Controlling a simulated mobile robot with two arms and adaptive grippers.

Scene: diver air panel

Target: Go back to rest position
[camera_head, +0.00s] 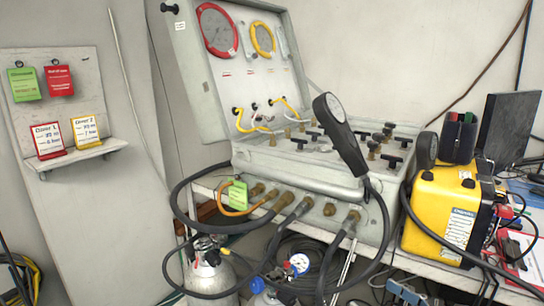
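Neither of my grippers can be made out in the head view. The grey diver air panel (300,178) stands open on a white table (455,275). Its raised lid (235,88) carries a red-rimmed gauge (217,29) and a yellow-rimmed gauge (262,39). A black handheld device with a round face (340,130) stands tilted over the panel, with a black cable from its lower end. A green tag (238,195) hangs at the front hose fittings.
A yellow case (445,212) and a dark monitor (510,128) stand at the right. A wall board (60,110) with red, green and yellow cards is at the left. A metal cylinder (210,272) and black hoses crowd the space below the panel.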

